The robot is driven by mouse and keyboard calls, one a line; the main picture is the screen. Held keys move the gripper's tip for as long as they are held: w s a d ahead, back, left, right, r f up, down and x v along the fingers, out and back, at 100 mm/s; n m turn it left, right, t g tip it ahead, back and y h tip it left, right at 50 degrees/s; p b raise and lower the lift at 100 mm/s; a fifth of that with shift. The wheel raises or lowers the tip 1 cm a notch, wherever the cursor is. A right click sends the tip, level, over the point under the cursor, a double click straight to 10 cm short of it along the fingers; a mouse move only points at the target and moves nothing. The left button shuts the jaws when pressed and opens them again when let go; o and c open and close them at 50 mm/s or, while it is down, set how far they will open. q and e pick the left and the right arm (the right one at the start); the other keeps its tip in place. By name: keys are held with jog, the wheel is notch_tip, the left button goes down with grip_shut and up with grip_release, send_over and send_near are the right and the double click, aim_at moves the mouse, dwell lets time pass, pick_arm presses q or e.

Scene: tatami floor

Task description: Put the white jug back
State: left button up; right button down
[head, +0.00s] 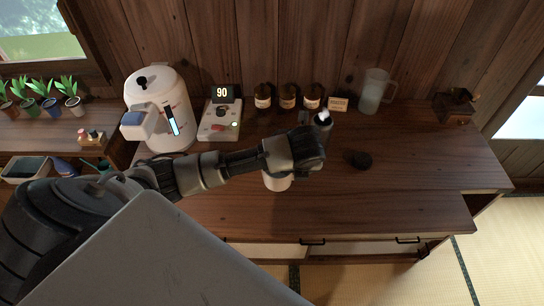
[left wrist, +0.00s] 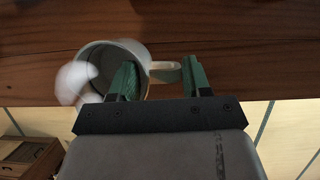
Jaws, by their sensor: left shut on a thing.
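The white jug (left wrist: 115,52) is open-topped with a side handle (left wrist: 165,70). In the head view, part of it (head: 277,182) shows below my left wrist, over the front half of the counter. My left gripper (left wrist: 158,75) is shut on the jug at its handle. One green finger overlaps the jug's mouth and the other is beyond the handle. In the head view my arm hides the fingers and most of the jug. I cannot tell whether the jug touches the counter. My right gripper is not in view.
A large white kettle (head: 178,88) and a device reading 90 (head: 220,120) stand left on the counter (head: 420,190). Amber jars (head: 288,95), a frosted pitcher (head: 375,92) and a grinder (head: 455,105) line the back. A white-tipped cylinder (head: 322,121) and dark round object (head: 359,159) are nearer.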

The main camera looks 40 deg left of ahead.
pick_arm(q)
jog(key=shift+a+f+p, duration=0.4)
jog(key=shift+a+f, duration=1.3)
jog(key=shift+f, duration=0.3)
jog(key=shift+a+f+p, duration=0.35)
jog(key=shift+a+f, duration=1.35)
jog(key=shift+f, duration=0.3)
jog(key=shift+f, duration=0.1)
jog(key=o, duration=1.3)
jog(key=shift+c, duration=0.2)
jog(key=v, duration=1.2)
